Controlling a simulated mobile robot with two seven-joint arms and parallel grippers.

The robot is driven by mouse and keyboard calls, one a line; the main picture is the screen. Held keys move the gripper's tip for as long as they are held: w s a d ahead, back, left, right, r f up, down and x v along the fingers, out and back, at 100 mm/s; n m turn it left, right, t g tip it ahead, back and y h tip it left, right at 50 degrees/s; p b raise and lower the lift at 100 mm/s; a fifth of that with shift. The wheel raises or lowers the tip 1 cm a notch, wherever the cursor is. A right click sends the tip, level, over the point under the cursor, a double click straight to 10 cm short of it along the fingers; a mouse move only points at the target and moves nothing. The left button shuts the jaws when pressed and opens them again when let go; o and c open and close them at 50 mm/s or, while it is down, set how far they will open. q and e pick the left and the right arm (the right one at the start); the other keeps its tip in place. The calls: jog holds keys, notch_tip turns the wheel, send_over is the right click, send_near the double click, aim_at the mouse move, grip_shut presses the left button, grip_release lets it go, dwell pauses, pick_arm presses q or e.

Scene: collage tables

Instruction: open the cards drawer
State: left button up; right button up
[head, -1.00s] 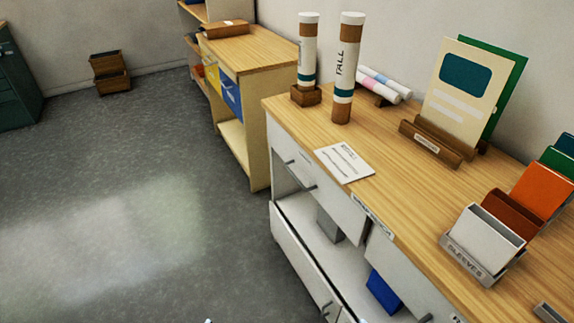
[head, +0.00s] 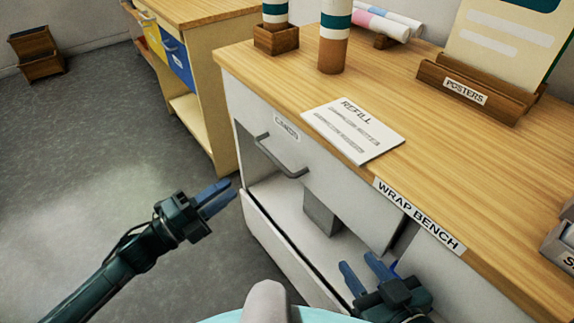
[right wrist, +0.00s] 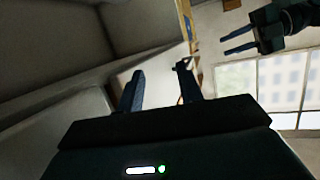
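A white drawer front (head: 300,150) with a grey bar handle (head: 282,155) is set under the top of the wrap bench. Its small label (head: 286,128) is too blurred to read, so I cannot tell whether it is the cards drawer. The drawer looks closed. My left gripper (head: 228,192) is open and empty, left of and below the handle, apart from it. It also shows in the right wrist view (right wrist: 228,44). My right gripper (head: 366,270) is open and empty, low in front of the bench's open lower part. Its fingers show in the right wrist view (right wrist: 160,82).
A REFILL card (head: 354,130) lies on the bench top near its front edge. A POSTERS stand (head: 470,95) and a tube (head: 333,50) stand behind. A cabinet with a blue drawer (head: 178,62) is at the left. The floor (head: 90,150) at left is clear.

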aim_at(273, 156)
pick_arm(q)
jog(key=x, duration=1.3)
jog(key=shift+d, duration=0.15)
jog(key=shift+c, duration=0.3)
grip_shut()
